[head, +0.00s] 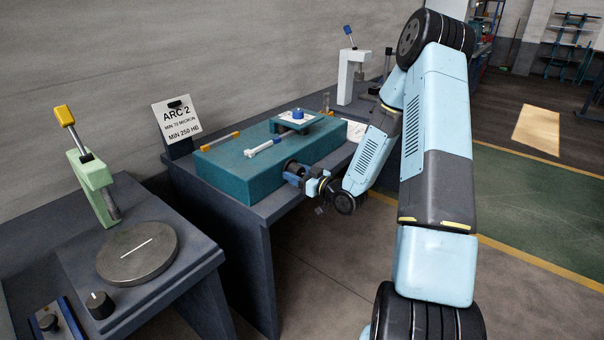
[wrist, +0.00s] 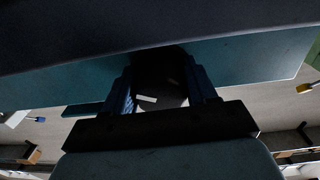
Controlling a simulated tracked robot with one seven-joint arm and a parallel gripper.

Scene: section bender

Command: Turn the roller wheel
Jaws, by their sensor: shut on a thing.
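The roller wheel (wrist: 160,72) is a dark round part with a white mark, seen between my two fingers in the wrist view. It sits at the front face of a teal box-shaped machine (head: 235,177). My gripper (head: 296,175) reaches this face from the right and is shut on the wheel, one finger on each side. In the head view my gripper and wrist hide most of the wheel. The white mark lies slightly tilted in the wrist view.
The teal machine stands on a dark bench (head: 262,222) beside an "ARC 2" sign (head: 178,122). At left is a bench with a round disc (head: 137,254) and a green stand (head: 92,183).

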